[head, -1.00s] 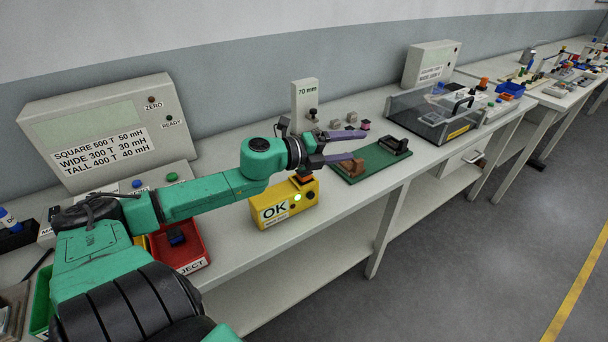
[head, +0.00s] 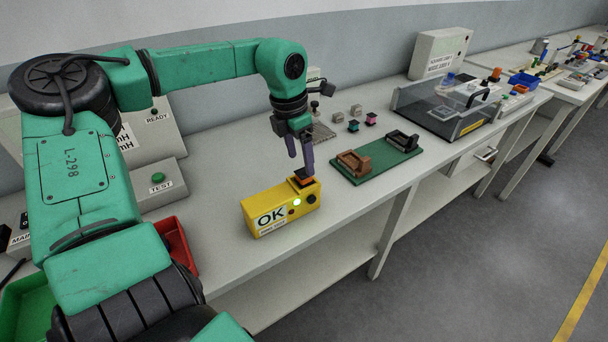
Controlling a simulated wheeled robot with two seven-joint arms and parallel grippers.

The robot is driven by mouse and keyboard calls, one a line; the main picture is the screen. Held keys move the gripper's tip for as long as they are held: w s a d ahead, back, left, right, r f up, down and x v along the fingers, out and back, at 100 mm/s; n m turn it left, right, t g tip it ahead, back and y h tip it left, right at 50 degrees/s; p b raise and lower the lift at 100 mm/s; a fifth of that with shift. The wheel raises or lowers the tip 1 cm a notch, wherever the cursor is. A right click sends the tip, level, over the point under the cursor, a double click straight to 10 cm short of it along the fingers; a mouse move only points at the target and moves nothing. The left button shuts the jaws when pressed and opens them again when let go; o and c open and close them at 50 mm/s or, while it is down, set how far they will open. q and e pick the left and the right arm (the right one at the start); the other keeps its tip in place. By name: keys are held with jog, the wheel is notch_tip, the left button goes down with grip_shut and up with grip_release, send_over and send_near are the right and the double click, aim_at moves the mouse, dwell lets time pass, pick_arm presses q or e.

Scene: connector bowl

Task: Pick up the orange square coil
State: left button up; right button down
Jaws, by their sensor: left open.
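The orange square coil (head: 302,181) sits on top of the yellow box marked OK (head: 270,218), at its far right end, with dark flanges above and below the orange. My left gripper (head: 300,165) points down just above the coil. Its purple fingers are open, and from this angle I cannot tell whether they reach beside the coil. My right gripper is not in view.
A green board (head: 380,160) with a brown cradle (head: 353,163) and a black cradle (head: 402,140) lies right of the box. Small coils (head: 353,125) stand behind it. A red bin (head: 178,245) is at left. A clear-lidded case (head: 440,110) stands farther right.

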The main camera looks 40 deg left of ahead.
aim_at(304, 172)
pick_arm(q)
jog(key=f, duration=0.2)
jog(key=f+p, duration=0.1)
jog(key=f, duration=0.1)
jog(key=shift+w+d+f, duration=0.1)
jog(key=shift+w+d, duration=0.1)
jog(key=shift+w, duration=0.1)
grip_shut()
